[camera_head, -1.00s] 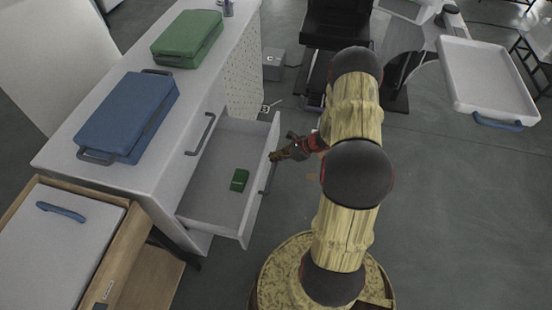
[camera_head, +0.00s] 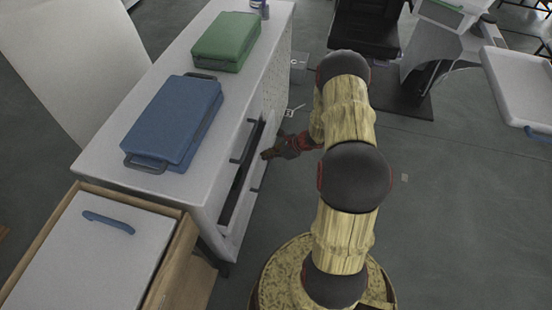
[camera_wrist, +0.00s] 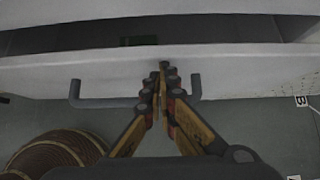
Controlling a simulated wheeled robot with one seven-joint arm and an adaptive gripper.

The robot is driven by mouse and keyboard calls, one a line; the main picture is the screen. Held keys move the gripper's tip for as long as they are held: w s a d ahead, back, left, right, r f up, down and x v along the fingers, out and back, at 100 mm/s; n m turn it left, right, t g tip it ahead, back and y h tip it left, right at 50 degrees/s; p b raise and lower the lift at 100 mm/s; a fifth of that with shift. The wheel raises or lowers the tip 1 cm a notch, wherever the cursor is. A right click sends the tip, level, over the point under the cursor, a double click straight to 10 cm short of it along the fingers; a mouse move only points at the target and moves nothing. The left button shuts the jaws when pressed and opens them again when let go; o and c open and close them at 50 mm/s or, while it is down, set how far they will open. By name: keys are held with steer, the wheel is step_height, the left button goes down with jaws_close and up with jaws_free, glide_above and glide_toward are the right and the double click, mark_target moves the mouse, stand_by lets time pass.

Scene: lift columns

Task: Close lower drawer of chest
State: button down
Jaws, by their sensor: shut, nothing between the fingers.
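The white chest (camera_head: 240,105) stands left of my arm in the head view. Its lower drawer (camera_head: 246,215) is open by a narrow gap, with a dark slit along its top. In the wrist view the drawer front (camera_wrist: 240,62) spans the picture, with a grey bar handle (camera_wrist: 100,102) partly hidden by my gripper. My gripper (camera_head: 266,155) is shut and empty, its tips at the drawer front; in the wrist view the tips (camera_wrist: 164,68) are against or very near the front's upper edge, between the handle's ends. A bit of a green item (camera_wrist: 140,41) shows inside the drawer.
A blue case (camera_head: 172,120) and a green case (camera_head: 226,42) lie on the chest top. A wooden unit with a white lid (camera_head: 90,250) stands at the lower left. A white tray (camera_head: 520,85) is at the right.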

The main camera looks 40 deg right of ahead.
steer(key=shift+w+a+r, duration=0.1)
steer(key=shift+w+a, duration=0.85)
steer(key=shift+w, duration=0.3)
steer(key=shift+w+a, duration=0.9)
steer(key=shift+w, duration=0.3)
